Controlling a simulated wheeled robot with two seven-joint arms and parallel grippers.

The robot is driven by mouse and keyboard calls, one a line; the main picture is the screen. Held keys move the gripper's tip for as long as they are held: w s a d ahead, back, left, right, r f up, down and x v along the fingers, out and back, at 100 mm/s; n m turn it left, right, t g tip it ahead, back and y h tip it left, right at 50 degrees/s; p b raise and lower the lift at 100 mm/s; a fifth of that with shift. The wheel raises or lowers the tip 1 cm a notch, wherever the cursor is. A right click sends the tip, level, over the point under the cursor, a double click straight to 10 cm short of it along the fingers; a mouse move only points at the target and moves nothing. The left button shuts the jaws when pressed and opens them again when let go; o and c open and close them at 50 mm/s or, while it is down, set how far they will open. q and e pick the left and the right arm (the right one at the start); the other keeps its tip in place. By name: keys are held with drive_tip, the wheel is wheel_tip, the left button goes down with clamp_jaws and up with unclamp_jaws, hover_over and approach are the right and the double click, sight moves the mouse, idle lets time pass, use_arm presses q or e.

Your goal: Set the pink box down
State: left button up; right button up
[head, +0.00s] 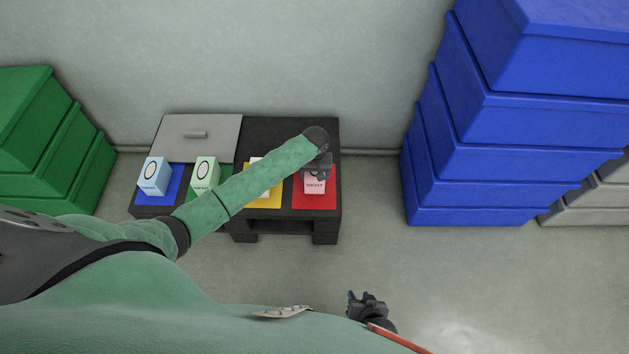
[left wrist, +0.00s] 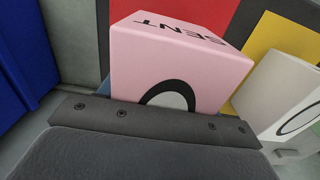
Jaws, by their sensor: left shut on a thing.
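The pink box (head: 315,187) is at the red square (head: 328,203) on the right end of a dark low table (head: 270,128). My left gripper (head: 319,168) reaches over it from above and is shut on it. In the left wrist view the pink box (left wrist: 180,62) fills the middle, above the dark gripper part (left wrist: 165,125), with the red square (left wrist: 203,12) behind it. I cannot tell whether the box's underside touches the red square. My right gripper (head: 362,303) hangs low in front of the table, away from the boxes; its jaw opening is unclear.
A light blue box (head: 154,177) stands on a blue square, a green box (head: 205,175) on a green one. A grey lid-like panel (head: 200,133) lies behind. Blue crates (head: 510,130) rise at right.

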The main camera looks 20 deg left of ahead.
sight(315, 173)
use_arm(q)
drive_tip(key=shift+w+a+f, duration=0.1)
drive_tip(key=shift+a+f, duration=0.05)
drive_tip(key=shift+f, duration=1.9)
drive_tip(key=o, duration=1)
drive_tip(key=shift+f, duration=0.1)
drive_tip(key=shift+o, duration=0.2)
wheel_tip(315, 173, up, 11)
drive_tip(key=shift+r+p, duration=0.15)
drive_tip(key=shift+p, duration=0.25)
drive_tip(key=shift+r, duration=0.45)
